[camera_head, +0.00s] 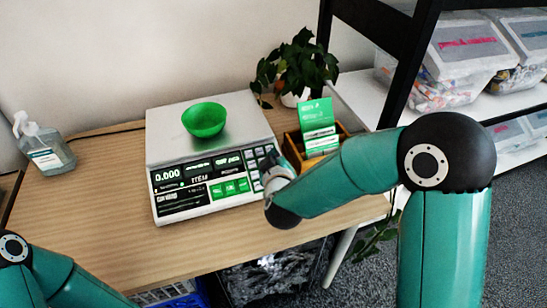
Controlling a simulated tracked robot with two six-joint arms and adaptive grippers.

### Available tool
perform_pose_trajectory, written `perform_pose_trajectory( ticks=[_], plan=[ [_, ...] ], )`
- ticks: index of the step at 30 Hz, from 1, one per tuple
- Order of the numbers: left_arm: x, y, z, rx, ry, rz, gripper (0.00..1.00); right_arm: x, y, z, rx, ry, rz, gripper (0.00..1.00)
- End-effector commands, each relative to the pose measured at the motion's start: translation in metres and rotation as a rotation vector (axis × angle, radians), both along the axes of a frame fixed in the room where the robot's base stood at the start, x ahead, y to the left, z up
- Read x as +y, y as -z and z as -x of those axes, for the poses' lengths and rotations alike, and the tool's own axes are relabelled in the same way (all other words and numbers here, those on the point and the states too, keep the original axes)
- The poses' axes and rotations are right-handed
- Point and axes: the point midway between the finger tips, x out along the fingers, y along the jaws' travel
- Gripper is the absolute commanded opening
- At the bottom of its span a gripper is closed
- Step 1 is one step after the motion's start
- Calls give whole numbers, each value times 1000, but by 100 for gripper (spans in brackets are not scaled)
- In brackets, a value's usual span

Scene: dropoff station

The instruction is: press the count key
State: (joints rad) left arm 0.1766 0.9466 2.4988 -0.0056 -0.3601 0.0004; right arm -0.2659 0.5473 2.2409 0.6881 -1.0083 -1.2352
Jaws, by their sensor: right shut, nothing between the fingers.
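A white counting scale (165,150) stands on the wooden table, with a green bowl (204,119) on its metal plate. The display (167,174) on its front panel reads 0.000. The labels are too small to tell which is the count key. My right gripper (270,164) is shut and empty at the right end of the panel, over or close to the pale keys. It hides part of them; contact cannot be told. My left gripper is out of view.
A wooden box (292,152) with green and white cards (318,124) stands right of the scale, close behind my right arm. A potted plant (300,68) is behind it. A pump bottle (46,150) stands at the left. The table's front left is clear.

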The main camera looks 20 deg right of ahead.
Motion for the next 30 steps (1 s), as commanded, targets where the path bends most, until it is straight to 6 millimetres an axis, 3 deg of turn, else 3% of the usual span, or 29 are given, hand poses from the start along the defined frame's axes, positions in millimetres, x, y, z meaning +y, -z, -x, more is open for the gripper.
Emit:
perform_pose_trajectory(
  ticks=[6,20,30],
  plan=[
    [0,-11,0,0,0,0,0,0,-11,5,1,0,0,0],
    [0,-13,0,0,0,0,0,1,-15,6,0,0,0,0],
    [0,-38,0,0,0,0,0,0,-44,17,0,-1,-1,0]
  ],
)
